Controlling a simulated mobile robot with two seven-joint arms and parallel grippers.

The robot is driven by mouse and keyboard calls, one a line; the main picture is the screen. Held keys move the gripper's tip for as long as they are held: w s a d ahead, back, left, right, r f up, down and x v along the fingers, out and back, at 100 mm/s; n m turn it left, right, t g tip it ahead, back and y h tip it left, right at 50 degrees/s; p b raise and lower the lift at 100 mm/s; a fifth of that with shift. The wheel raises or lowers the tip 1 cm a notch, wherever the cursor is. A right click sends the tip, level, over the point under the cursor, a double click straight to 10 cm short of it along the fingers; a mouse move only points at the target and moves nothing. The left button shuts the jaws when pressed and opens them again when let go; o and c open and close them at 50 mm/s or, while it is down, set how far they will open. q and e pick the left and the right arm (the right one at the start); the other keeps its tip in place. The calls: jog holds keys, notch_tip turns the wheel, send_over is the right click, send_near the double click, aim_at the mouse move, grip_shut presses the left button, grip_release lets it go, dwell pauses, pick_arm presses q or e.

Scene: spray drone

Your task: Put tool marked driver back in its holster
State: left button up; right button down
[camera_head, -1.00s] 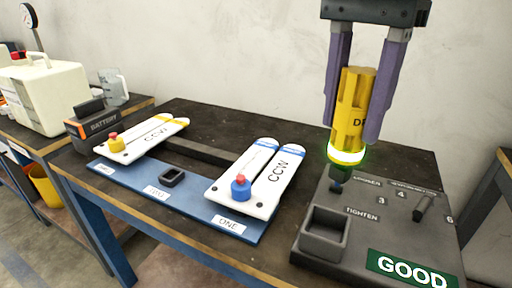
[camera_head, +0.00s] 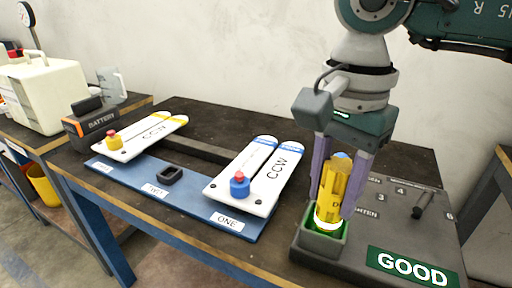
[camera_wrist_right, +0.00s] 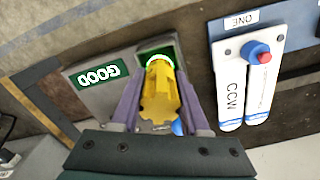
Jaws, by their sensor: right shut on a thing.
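The yellow driver (camera_head: 330,190) stands nearly upright, slightly tilted, with its glowing lower end in the mouth of the square holster (camera_head: 318,245) on the grey tool station. My right gripper (camera_head: 336,200) is shut on the driver, a finger on each side. In the right wrist view the driver (camera_wrist_right: 158,92) sits between the fingers, its glowing ring at the opening of the holster (camera_wrist_right: 158,50). How deep its tip reaches is hidden. My left gripper is not in view.
The grey station (camera_head: 375,250) carries a green GOOD sign (camera_head: 412,267) and a short dark peg (camera_head: 423,203). White CCW propeller pieces (camera_head: 255,178) lie on a blue board (camera_head: 190,205) to the left. A battery (camera_head: 92,124) stands at the far left.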

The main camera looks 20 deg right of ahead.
jog(key=shift+f, duration=0.2)
jog(key=shift+c, duration=2)
grip_release()
jog(key=shift+r, duration=0.1)
jog(key=shift+r, duration=0.25)
notch_tip(320, 180, up, 12)
jog(key=shift+f, duration=0.1)
